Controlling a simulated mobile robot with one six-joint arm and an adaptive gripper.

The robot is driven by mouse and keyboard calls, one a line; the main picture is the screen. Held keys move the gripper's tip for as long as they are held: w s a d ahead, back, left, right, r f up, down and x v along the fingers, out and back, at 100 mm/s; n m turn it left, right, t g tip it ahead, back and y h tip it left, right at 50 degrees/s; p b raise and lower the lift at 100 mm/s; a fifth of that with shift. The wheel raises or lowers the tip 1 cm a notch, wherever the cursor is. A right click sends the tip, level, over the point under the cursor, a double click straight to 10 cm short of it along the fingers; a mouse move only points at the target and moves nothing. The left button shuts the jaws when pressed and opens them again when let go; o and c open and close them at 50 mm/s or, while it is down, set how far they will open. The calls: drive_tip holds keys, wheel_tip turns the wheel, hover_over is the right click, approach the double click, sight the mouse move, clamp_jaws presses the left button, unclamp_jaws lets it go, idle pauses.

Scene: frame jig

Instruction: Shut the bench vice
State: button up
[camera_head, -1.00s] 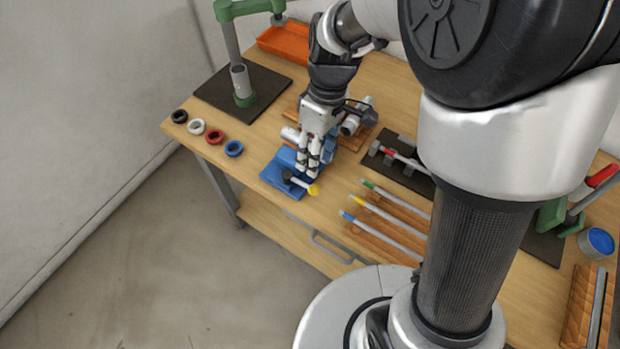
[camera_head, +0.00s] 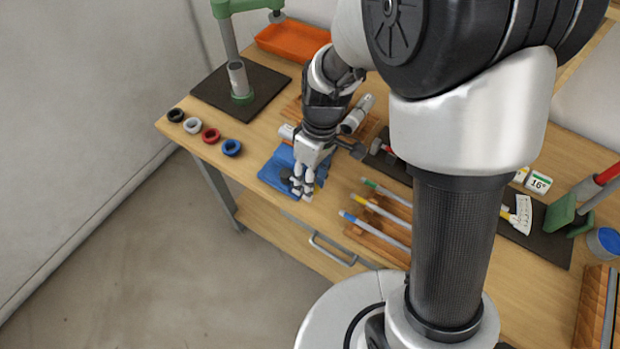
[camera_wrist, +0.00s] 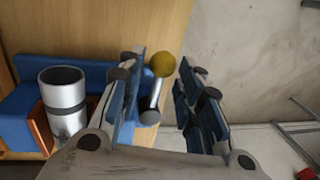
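The blue bench vice (camera_head: 274,176) sits at the front edge of the bench, partly hidden by my gripper (camera_head: 302,192). In the wrist view the vice body (camera_wrist: 22,112) is at left, and a silver cylinder (camera_wrist: 64,102) stands upright at its orange-brown jaw faces. The vice's handle has a yellow knob (camera_wrist: 162,65) and a dark end. My gripper (camera_wrist: 165,85) is open in the wrist view, with the knob and handle between its two fingers, nearer the left finger. I cannot tell whether that finger touches it. In the head view the knob is mostly hidden behind the fingers.
Several coloured rings (camera_head: 211,135) lie left of the vice. Colour-tipped rods (camera_head: 375,232) lie on a wooden rack to its right. A green-topped stand (camera_head: 240,85) and an orange tray (camera_head: 292,40) are behind. The floor in front of the bench is clear.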

clamp_jaws()
idle(0.3)
